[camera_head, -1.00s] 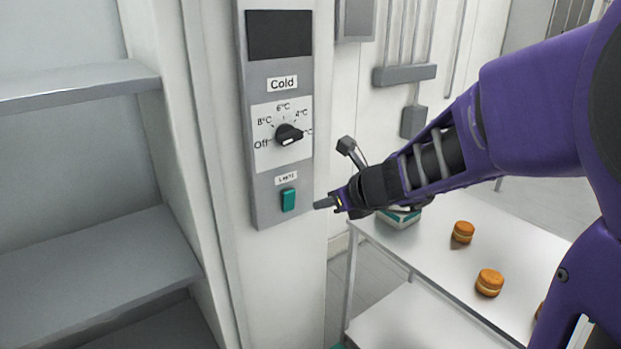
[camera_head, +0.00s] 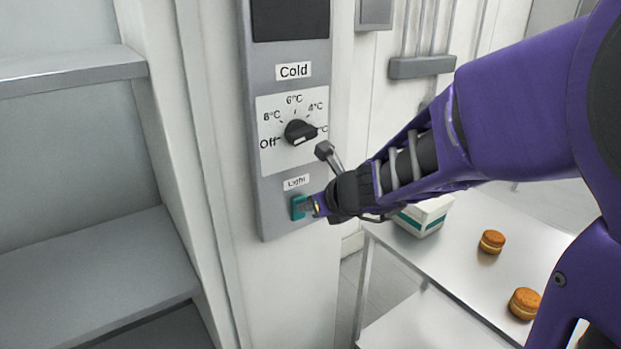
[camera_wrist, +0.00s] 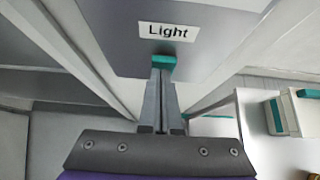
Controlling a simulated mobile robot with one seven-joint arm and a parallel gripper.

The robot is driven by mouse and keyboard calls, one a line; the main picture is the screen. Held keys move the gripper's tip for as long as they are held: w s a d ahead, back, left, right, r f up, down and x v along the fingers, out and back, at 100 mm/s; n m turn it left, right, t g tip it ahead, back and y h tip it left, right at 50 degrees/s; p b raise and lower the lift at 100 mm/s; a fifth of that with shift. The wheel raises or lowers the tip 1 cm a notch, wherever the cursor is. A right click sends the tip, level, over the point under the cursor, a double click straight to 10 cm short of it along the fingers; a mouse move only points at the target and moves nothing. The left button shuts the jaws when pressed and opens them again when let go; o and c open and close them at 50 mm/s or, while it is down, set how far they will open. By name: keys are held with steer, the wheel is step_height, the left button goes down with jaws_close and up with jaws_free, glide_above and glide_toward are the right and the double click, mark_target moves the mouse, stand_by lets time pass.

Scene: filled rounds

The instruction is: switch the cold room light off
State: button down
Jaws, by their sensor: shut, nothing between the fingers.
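The light switch (camera_head: 298,207) is a small teal rocker under the "Light" label (camera_head: 296,182) on the grey control panel (camera_head: 273,212). It also shows in the wrist view (camera_wrist: 162,60), just below its label. My gripper (camera_head: 307,206) is shut and empty, its fingertips at the switch. In the wrist view the closed fingertips (camera_wrist: 162,75) overlap the lower edge of the teal rocker and hide part of it. They look to be touching it or very close. Which way the rocker is tilted I cannot tell.
Above the switch is a black temperature knob (camera_head: 300,132), with a "Cold" label and dark display over it. Grey shelves (camera_head: 95,235) stand at the left. At the right a white table (camera_head: 455,262) holds a white-and-teal box (camera_head: 424,216) and filled rounds (camera_head: 491,241).

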steer(key=shift+w+a+r, duration=0.2)
steer(key=shift+w+a, duration=0.05)
steer(key=shift+w, duration=0.05)
stand_by(0.4)
steer(key=shift+r+p, duration=0.85)
steer(key=shift+p, duration=0.05)
